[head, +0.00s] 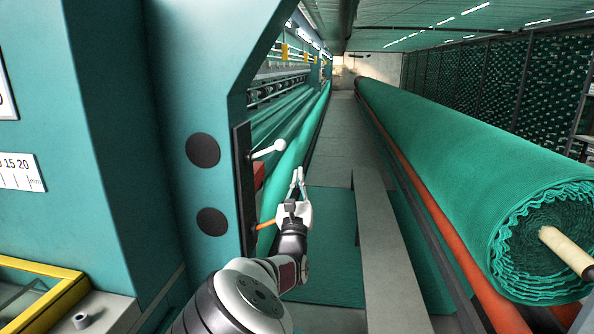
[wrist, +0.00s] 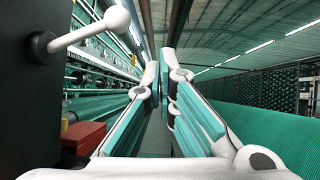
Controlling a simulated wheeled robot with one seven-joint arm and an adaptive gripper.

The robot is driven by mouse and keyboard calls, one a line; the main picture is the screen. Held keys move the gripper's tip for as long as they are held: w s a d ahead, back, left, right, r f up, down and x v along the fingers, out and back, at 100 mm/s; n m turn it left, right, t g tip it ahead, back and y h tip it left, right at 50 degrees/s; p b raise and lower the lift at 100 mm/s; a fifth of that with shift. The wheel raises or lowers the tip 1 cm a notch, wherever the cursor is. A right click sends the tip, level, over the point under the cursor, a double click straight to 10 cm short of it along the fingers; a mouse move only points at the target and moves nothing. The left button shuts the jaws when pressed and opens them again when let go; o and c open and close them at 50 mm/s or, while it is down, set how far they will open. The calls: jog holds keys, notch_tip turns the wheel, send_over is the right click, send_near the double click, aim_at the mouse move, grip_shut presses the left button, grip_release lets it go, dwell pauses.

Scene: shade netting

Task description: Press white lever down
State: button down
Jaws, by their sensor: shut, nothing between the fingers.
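The white lever (head: 268,150) has a round white knob and sticks out to the right from a dark upright plate (head: 244,190) on the teal machine. In the wrist view the lever (wrist: 88,34) is at the upper left, tilted up toward its knob, with its black pivot at its left end. My gripper (head: 298,172) is shut and empty. It is to the right of the lever and slightly lower in the head view, apart from it. In the wrist view the fingertips (wrist: 167,62) point forward, to the right of the lever.
A red block (head: 259,176) and an orange handle (head: 266,225) are on the plate below the lever. The teal machine frame (head: 190,90) stands at left. A large roll of green netting (head: 450,150) lies at right. Open floor runs down the aisle between.

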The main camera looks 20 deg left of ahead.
jog(key=s+d+f, duration=0.3)
jog(key=s, duration=0.1)
jog(key=shift+s+d, duration=0.3)
jog(key=shift+s, duration=0.1)
